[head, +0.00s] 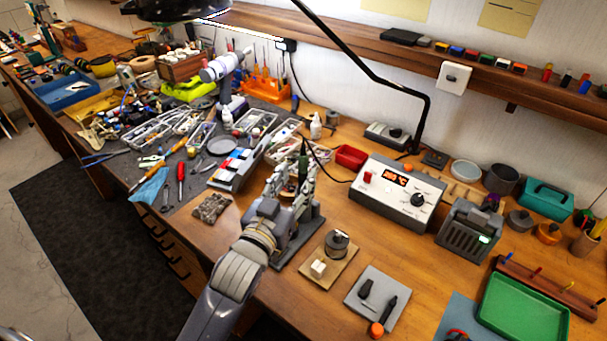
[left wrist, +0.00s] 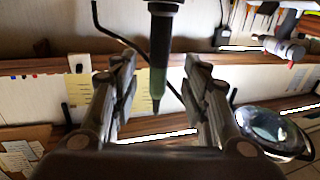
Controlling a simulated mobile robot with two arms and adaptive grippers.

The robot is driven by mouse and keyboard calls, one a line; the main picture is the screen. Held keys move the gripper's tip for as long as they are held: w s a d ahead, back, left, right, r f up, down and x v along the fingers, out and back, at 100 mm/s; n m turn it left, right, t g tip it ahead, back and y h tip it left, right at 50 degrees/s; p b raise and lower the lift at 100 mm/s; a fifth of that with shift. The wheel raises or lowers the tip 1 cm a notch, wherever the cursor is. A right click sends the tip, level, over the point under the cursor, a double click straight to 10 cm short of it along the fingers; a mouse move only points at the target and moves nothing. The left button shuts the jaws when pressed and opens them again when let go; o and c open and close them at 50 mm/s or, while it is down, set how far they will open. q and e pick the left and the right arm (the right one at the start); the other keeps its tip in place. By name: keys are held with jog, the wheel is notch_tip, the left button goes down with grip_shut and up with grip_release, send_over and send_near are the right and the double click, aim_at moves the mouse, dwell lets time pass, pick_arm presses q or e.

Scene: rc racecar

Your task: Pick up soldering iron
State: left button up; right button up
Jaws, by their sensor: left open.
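The soldering iron (head: 303,163) shows as a dark green upright handle above a grey stand (head: 309,219) on the workbench, with a dark cable near its top. My left gripper (head: 291,180) is open around or close beside the handle; the fingers hide much of it and part of the stand. In the left wrist view the dark green iron (left wrist: 159,62) lies between the two spread fingers of my left gripper (left wrist: 160,100), with a visible gap on both sides. My right gripper is not in view.
A soldering station (head: 398,194) with a lit display stands right of the gripper. A small wooden base (head: 318,280) and a grey pad (head: 377,297) with small tools lie in front. Cluttered trays and tools fill the left bench. A black lamp arm (head: 375,75) hangs behind.

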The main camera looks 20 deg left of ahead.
aim_at(301, 173)
pick_arm(q)
jog(key=w, duration=0.1)
jog(key=w+p, duration=0.1)
jog(key=w, duration=0.1)
jog(key=shift+w+d, duration=0.2)
jog(key=shift+w, duration=0.45)
jog(key=shift+w+f, duration=0.1)
jog(key=shift+w, duration=0.05)
jog(key=c, duration=0.6)
grip_shut()
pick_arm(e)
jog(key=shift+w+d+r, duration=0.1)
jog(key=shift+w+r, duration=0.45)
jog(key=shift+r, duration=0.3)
